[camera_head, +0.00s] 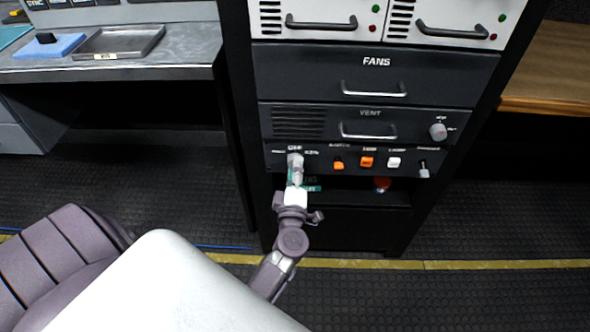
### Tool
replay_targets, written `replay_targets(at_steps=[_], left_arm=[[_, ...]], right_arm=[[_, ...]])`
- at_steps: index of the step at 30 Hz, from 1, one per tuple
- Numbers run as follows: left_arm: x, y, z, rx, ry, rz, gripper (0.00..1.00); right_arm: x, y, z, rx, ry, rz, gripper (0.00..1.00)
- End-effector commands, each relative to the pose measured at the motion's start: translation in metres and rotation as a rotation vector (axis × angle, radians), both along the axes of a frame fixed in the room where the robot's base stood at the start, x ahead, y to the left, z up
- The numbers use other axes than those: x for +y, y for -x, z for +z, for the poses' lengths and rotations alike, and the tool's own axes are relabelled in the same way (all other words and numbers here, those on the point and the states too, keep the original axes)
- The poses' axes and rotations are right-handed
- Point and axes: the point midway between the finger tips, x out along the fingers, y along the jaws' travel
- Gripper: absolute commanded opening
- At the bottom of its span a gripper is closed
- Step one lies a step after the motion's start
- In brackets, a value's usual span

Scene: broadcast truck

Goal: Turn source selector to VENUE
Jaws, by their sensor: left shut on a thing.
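The source selector is a light grey knob (295,159) at the left end of the lowest control panel of the black rack. Small white labels surround it, too small to read, so I cannot tell which position it points to. My left gripper (296,178) reaches up from below and is shut on the knob, its fingers covering the lower part of it. My right gripper is not in view.
Orange switches (366,162), a white switch (393,162) and a toggle (424,169) sit right of the knob. Above are the VENT panel (320,122) and FANS drawer (300,75). A red round thing (382,184) is in the recess below. A desk (190,52) stands left.

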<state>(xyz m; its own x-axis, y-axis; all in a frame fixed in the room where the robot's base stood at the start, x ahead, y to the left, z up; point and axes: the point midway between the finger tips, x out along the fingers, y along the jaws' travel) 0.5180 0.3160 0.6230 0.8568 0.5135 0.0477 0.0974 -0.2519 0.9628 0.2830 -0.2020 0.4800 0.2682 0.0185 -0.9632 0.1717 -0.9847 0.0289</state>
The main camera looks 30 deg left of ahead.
Motion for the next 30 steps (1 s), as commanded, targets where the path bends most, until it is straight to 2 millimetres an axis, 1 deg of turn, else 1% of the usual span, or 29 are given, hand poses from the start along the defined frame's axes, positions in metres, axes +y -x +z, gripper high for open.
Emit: replay_targets(at_steps=[9,15,22,30], left_arm=[[0.0,0.0,-0.001,-0.15,0.251,0.002,0.04],[-0.001,0.0,-0.001,-0.227,0.377,0.002,0.04],[-0.001,0.0,-0.001,-0.284,0.472,0.001,0.04],[-0.001,0.0,-0.001,-0.312,0.519,0.001,0.04]], right_arm=[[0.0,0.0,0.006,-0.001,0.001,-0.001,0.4],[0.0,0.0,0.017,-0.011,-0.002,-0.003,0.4],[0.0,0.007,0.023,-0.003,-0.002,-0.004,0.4],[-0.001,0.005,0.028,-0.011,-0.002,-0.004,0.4]])
